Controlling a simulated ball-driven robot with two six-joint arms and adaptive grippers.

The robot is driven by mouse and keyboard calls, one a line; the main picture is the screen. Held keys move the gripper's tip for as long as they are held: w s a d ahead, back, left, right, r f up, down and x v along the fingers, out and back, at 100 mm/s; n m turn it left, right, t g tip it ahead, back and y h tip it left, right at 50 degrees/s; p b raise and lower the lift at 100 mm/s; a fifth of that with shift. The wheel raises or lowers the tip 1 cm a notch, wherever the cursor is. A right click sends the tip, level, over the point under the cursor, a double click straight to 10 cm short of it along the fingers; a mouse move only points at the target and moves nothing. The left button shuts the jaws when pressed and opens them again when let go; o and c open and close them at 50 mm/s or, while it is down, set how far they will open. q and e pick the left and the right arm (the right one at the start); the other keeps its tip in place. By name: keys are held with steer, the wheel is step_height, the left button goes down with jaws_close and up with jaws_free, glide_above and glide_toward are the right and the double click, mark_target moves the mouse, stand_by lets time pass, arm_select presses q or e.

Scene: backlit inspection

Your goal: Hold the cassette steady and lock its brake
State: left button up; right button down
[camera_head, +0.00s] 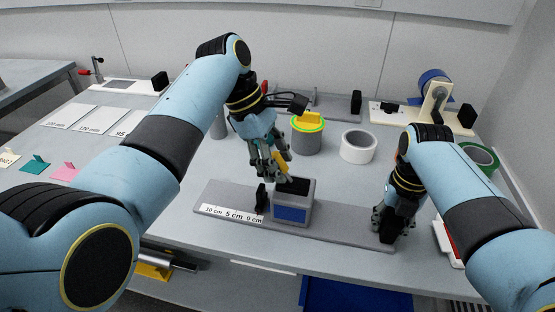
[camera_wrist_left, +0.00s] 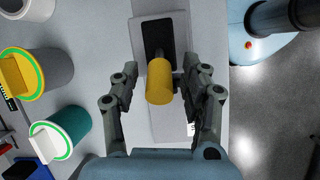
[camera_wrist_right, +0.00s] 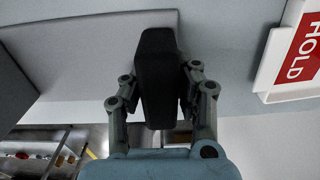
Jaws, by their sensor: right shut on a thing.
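The cassette (camera_head: 293,206) is a grey box with a blue front panel and a dark top recess, sitting on a long grey base (camera_head: 340,236). A yellow cylindrical knob (camera_wrist_left: 159,84) stands at the cassette in the left wrist view; its yellow also shows in the head view (camera_head: 282,161). My left gripper (camera_wrist_left: 157,78) is open, its fingers on either side of the knob with gaps visible. My right gripper (camera_wrist_right: 158,80) is shut on a black upright grip (camera_wrist_right: 157,75) at the right end of the base.
A black block (camera_head: 261,197) stands just left of the cassette, behind a scale label (camera_head: 231,214). A grey can with a yellow-green top (camera_head: 306,138) and a white tape roll (camera_head: 358,147) stand behind. A red-and-white HOLD sign (camera_wrist_right: 297,52) lies right of my right gripper.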

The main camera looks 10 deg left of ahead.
arm_select(q)
jaws_close()
steer(key=shift+d+r+y, duration=0.15)
steer(key=shift+d+y, duration=0.35)
steer(key=shift+y, duration=0.3)
steer(key=shift+o, duration=0.7)
jaws_free()
